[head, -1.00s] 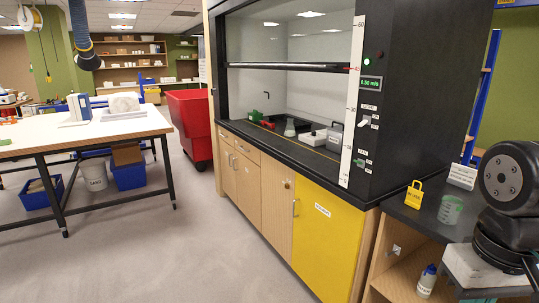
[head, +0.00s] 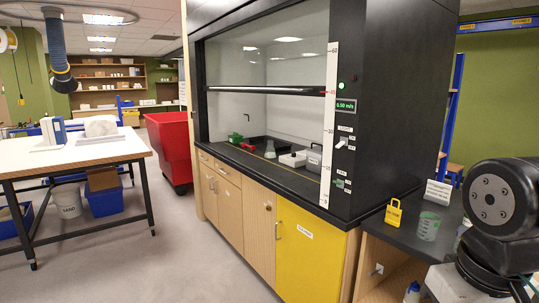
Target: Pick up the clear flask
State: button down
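A clear conical flask (head: 270,150) stands upright on the black worktop inside the fume hood, around the middle of its opening. It is small and far off in the head view. A clear beaker-like cup with green markings (head: 428,226) stands on the dark side bench at the right, outside the hood. My gripper is not in view; only a black part of my arm shows at the right edge.
The fume hood's sash (head: 270,88) is raised, leaving an opening above the worktop. White and grey boxes (head: 293,159) stand right of the flask. A red bin (head: 168,150) and a white table (head: 75,152) are at left, with clear floor between table and hood.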

aim_at(271, 153)
jog(key=u, duration=0.65)
jog(key=i, duration=1.4)
jog(key=u, duration=0.8)
jog(key=i, duration=1.95)
jog(key=z, duration=0.9)
jog(key=i, duration=1.65)
jog(key=z, duration=0.85)
